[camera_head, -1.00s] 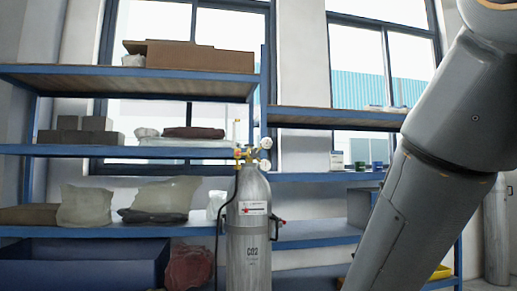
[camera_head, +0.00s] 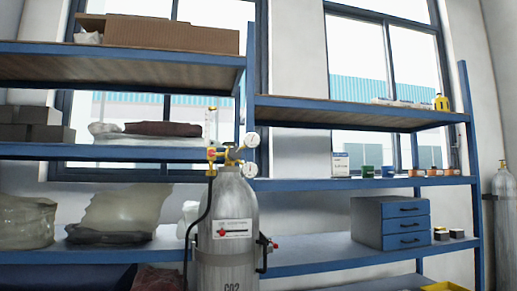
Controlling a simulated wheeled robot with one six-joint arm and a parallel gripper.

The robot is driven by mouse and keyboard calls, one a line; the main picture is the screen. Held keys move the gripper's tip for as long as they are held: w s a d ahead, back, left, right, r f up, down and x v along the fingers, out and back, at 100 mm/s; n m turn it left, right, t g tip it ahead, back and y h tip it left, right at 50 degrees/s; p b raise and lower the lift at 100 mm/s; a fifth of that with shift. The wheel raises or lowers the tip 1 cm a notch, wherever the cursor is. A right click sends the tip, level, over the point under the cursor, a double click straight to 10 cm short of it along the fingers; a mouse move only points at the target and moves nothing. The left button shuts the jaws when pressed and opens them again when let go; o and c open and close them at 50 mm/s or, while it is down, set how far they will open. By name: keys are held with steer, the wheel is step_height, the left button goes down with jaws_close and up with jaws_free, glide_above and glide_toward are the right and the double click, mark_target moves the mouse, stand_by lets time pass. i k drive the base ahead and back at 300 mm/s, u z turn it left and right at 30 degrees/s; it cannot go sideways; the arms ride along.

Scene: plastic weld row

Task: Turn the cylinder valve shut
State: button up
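A grey gas cylinder (camera_head: 226,222) marked CO2 stands upright in front of the shelving, left of the middle. On its top sits a brass valve and regulator (camera_head: 229,156) with two round white gauges, a clear upright flow tube and a yellow part on the left. A black hose runs down the cylinder's left side. The valve is too small to tell whether it is open or shut. The cylinder's lower end is cut off by the picture's bottom edge. My gripper and arm are not in view.
Blue shelving (camera_head: 321,183) stands behind the cylinder, with boxes, bags, small cans and a blue drawer unit (camera_head: 390,222). A second cylinder (camera_head: 504,215) stands at the far right edge. A red-handled black clamp (camera_head: 264,252) sits at the CO2 cylinder's right side.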

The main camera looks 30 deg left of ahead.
mark_target(229, 144)
steer(key=z, duration=0.15)
steer(key=i, duration=0.8)
steer(key=u, duration=0.8)
steer(key=i, duration=0.6)
steer(key=u, duration=0.55)
